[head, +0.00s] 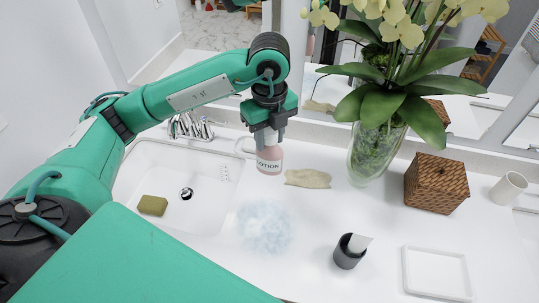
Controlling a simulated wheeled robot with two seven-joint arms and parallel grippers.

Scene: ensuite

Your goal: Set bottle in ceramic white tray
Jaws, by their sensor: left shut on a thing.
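A pink lotion bottle (269,160) with a label reading "LOTION" is in my left gripper (267,140), near the right rim of the sink. My left gripper points down and is shut on the top of the bottle, hiding that part. I cannot tell whether the bottle touches the counter. The ceramic white tray (408,276) is a shallow square at the lower right of the counter, and it is empty. My right gripper is not in view.
A vase with orchids (366,160), a woven box (436,184) and a white cup (508,188) stand at the back right. A dark grey holder (346,256) stands left of the tray. A blue-white puff (264,226), a beige cloth-like piece (308,178) and a sink (150,215) with soap (152,205) lie further left.

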